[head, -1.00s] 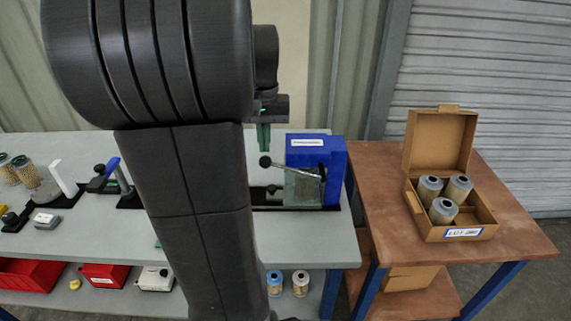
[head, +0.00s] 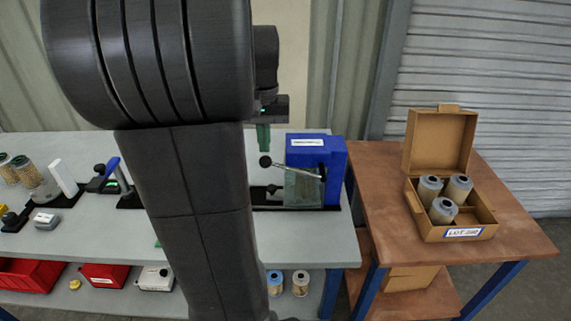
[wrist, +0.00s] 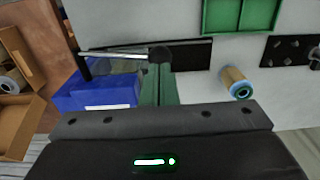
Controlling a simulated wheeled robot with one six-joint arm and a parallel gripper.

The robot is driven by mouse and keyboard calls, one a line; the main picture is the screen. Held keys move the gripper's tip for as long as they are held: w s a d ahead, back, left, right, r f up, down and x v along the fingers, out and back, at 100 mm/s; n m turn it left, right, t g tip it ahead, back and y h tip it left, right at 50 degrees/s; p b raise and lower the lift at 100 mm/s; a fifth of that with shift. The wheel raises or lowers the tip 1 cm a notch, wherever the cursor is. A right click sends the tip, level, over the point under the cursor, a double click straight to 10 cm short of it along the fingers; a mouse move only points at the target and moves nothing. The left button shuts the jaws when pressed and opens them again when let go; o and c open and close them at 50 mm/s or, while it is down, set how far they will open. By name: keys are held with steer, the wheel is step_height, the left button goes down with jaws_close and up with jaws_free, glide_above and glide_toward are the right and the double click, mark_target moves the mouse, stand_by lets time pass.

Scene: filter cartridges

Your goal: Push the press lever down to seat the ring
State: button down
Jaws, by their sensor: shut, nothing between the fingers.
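The blue press (head: 316,152) stands at the right end of the workbench. Its lever (head: 299,167) is a metal rod reaching left, nearly level, to a black ball knob (head: 265,161). My gripper (head: 264,150) points down with its green fingers shut and empty, their tips just above the knob. In the wrist view the finger tips (wrist: 160,67) appear right at the knob (wrist: 160,54); I cannot tell whether they touch. The blue press body (wrist: 97,93) also shows there. The ring seated under the press cannot be made out.
A cartridge with a blue end (wrist: 237,83) and a green tray (wrist: 236,14) show in the wrist view. An open carton (head: 460,232) with several cartridges stands on the brown table (head: 378,200) to the right. My arm hides the middle of the workbench.

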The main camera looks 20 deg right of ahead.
mark_target(265, 160)
steer(key=shift+f+b, duration=1.55)
steer(key=shift+f, duration=1.45)
steer(key=shift+w+a+f+b, duration=0.1)
steer(key=shift+a+f+b, duration=0.2)
steer(key=shift+f, duration=0.45)
steer(key=shift+a+f+b, duration=0.1)
steer(key=shift+f+b, duration=0.3)
steer(key=shift+f, duration=0.45)
step_height(265, 160, up, 11)
steer(key=p, duration=1)
steer(key=shift+r, duration=0.2)
steer(key=shift+a+f, duration=0.1)
